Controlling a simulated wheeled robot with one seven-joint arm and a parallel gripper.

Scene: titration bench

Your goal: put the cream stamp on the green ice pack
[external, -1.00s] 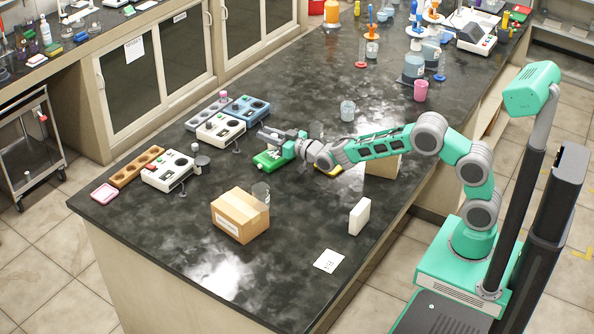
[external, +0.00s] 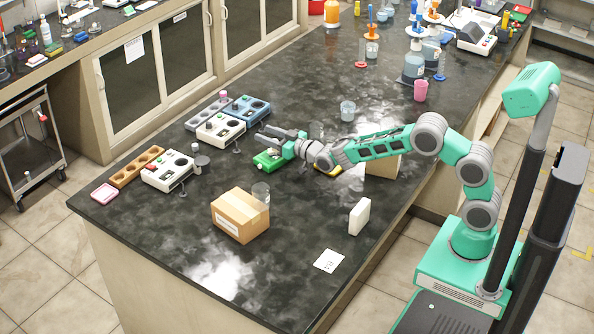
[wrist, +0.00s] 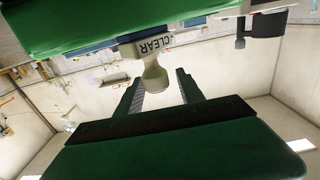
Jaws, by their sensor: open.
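The green ice pack (external: 267,161) lies on the dark bench, left of my gripper (external: 280,136) in the external view. In the wrist view, a green surface that looks like the ice pack (wrist: 75,24) fills the top, seen upside down. The cream stamp (wrist: 153,62), with a label reading CLEAR and a rounded handle, stands against that surface. My gripper's two fingers (wrist: 158,78) are spread apart around the handle, with a gap visible on each side. In the external view the stamp is too small to make out clearly.
White and blue bench instruments (external: 220,128) stand left of and behind the ice pack. A cardboard box (external: 240,215) and a white block (external: 359,216) stand nearer the front. A clear beaker (external: 347,111) is behind my arm.

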